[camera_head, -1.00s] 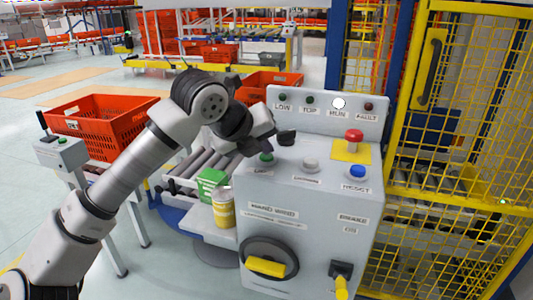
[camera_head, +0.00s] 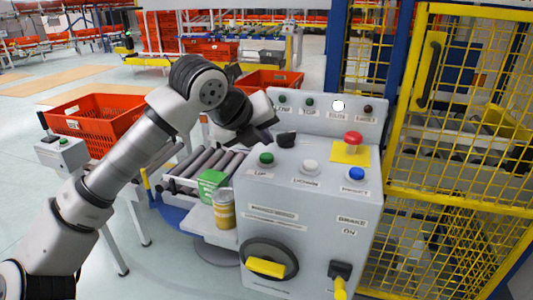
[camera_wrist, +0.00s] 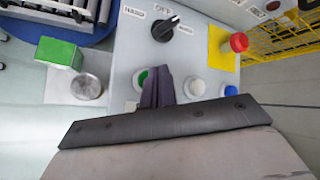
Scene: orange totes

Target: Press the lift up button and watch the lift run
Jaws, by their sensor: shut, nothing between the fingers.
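The grey control box carries a green button (camera_head: 266,158) at its left. Its label is small and looks like "UP". A white button (camera_head: 310,167) and a blue button (camera_head: 356,174) sit to its right. My gripper (camera_head: 268,137) is shut and empty, just above and behind the green button, apart from it in the head view. In the wrist view my shut fingers (camera_wrist: 157,87) partly cover the green button (camera_wrist: 142,79). The RUN lamp (camera_head: 338,105) is lit white; the other lamps are dark. Behind the yellow mesh, the lift's roller platform (camera_head: 425,158) shows.
A black selector knob (camera_head: 286,139) and a red stop button (camera_head: 353,137) on a yellow plate stand close to my gripper. A green box (camera_head: 211,184) and a yellow can (camera_head: 223,209) stand left of the control box. Yellow mesh fence (camera_head: 455,195) closes the right side.

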